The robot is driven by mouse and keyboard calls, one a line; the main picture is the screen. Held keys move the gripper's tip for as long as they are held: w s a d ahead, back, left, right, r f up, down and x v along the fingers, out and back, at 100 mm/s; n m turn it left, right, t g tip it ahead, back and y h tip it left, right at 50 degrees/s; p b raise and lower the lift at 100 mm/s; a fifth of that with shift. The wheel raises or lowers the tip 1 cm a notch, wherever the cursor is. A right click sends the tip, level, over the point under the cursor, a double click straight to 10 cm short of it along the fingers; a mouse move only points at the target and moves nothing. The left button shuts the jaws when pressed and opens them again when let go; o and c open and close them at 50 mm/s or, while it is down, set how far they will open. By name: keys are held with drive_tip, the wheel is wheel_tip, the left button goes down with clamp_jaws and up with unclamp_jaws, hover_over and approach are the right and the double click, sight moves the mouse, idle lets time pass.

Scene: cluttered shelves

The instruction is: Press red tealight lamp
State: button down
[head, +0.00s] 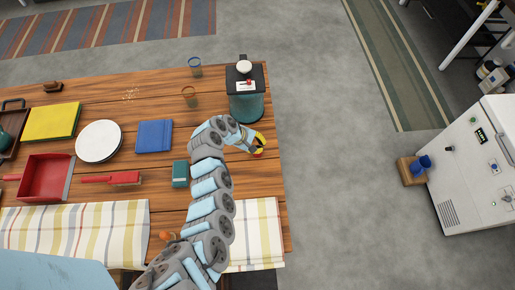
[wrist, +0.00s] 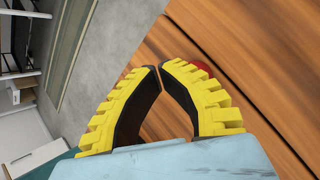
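The red tealight lamp (head: 258,155) sits near the right edge of the wooden table, mostly covered by my gripper in the head view. In the wrist view only a red part of the lamp (wrist: 204,67) shows, just behind the right finger near its tip. My gripper (head: 260,146) is over the table's right edge area. In the wrist view my gripper (wrist: 161,66) has its two yellow-and-black fingers brought together at the tips, with nothing visible held between them. Whether a finger touches the lamp cannot be told.
A coffee-maker-like appliance (head: 246,100) stands just beyond my gripper. A teal box (head: 181,174) lies left of my arm. Glasses (head: 195,67), a blue book (head: 154,136), a white plate (head: 99,141) and a red dustpan (head: 47,178) are farther left. Open floor lies right of the table.

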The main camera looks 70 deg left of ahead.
idle(0.3)
drive_tip(key=shift+s+r+p, duration=0.1)
drive_tip(key=shift+r+p, duration=0.2)
drive_tip(key=shift+r, duration=0.2)
drive_tip(key=shift+r+p, duration=1.95)
drive_tip(key=shift+r, duration=1)
drive_tip(key=shift+f, duration=0.1)
